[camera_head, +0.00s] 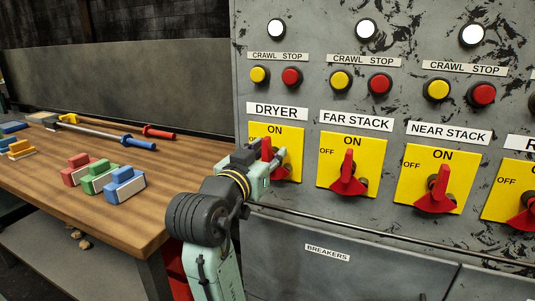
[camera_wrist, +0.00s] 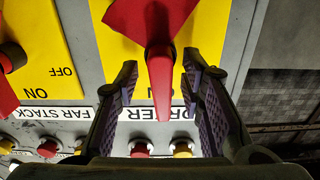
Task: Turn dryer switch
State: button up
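The dryer switch is a red handle (camera_head: 267,149) on a yellow plate (camera_head: 291,134) under the DRYER label (camera_head: 277,111). In the wrist view, which is turned over, the red handle (camera_wrist: 160,85) points toward the DRYER label, over the ON mark. My gripper (camera_head: 272,158) is at this switch and hides part of it in the head view. In the wrist view my gripper (camera_wrist: 159,82) is open, with one finger on each side of the handle. A gap shows between the handle and each finger.
The FAR STACK switch (camera_head: 347,175) and NEAR STACK switch (camera_head: 439,190) stand to the right. Yellow and red buttons (camera_head: 291,76) sit above the labels. A wooden table (camera_head: 120,220) with coloured blocks and bar tools is at left.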

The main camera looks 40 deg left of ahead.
jog(key=shift+s, duration=0.1)
jog(key=v, duration=1.2)
jog(key=shift+r, duration=0.1)
